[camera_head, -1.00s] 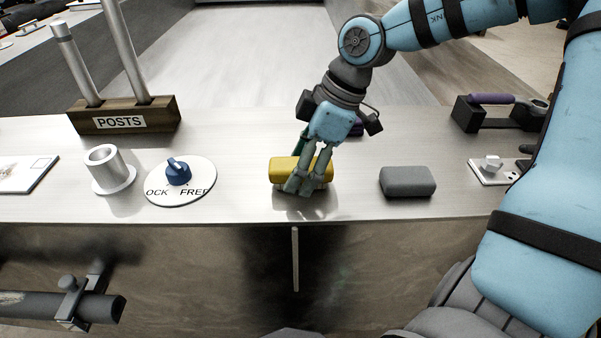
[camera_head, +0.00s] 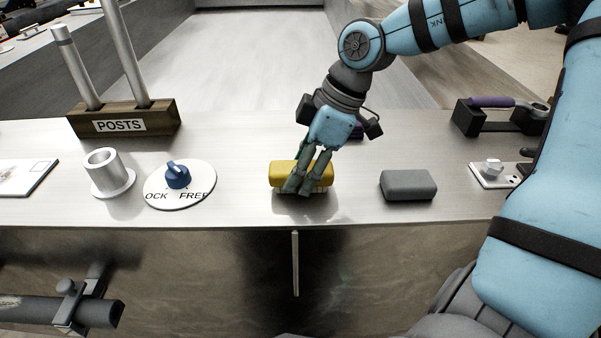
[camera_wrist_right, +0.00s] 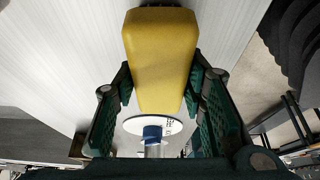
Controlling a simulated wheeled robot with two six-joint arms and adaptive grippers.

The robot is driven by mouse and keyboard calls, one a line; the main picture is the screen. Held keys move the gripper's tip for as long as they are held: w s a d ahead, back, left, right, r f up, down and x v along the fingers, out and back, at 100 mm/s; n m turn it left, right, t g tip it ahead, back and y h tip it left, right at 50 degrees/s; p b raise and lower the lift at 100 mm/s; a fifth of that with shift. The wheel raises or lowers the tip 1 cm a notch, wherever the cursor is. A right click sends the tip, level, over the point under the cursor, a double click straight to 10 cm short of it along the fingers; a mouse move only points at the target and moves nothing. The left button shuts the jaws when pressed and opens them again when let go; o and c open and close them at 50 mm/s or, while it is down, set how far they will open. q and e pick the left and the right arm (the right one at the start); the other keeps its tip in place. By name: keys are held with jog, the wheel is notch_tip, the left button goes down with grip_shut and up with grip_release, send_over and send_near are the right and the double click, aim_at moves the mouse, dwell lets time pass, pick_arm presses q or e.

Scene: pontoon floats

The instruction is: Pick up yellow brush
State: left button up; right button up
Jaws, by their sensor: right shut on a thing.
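The yellow brush (camera_head: 284,172) is a rounded yellow block at the middle of the bench, near its front edge. My right gripper (camera_head: 302,190) reaches down onto it from behind and is shut on it. In the right wrist view the yellow brush (camera_wrist_right: 160,55) lies between the two green-padded fingers, one on each side of my right gripper (camera_wrist_right: 158,92). I cannot tell whether the brush is clear of the bench top. Part of the brush is hidden by the fingers in the head view. My left gripper is not in view.
A grey block (camera_head: 408,185) sits just right of the brush. A blue knob (camera_head: 178,175) on a round lettered dial and a white cup-like socket (camera_head: 104,170) stand left. A POSTS block (camera_head: 120,122) with two rods is behind. A purple-handled tool (camera_head: 490,102) rests back right.

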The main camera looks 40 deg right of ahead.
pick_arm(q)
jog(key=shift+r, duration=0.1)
pick_arm(e)
jog(key=shift+r+p, duration=0.2)
jog(key=shift+p, duration=0.15)
pick_arm(q)
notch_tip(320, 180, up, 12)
jog(key=p, duration=1.1)
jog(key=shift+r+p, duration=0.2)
jog(key=shift+p, duration=0.2)
pick_arm(e)
notch_tip(320, 180, up, 20)
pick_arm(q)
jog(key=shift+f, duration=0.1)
pick_arm(e)
jog(key=o, duration=0.8)
jog(key=shift+c, duration=0.2)
jog(key=c, duration=0.5)
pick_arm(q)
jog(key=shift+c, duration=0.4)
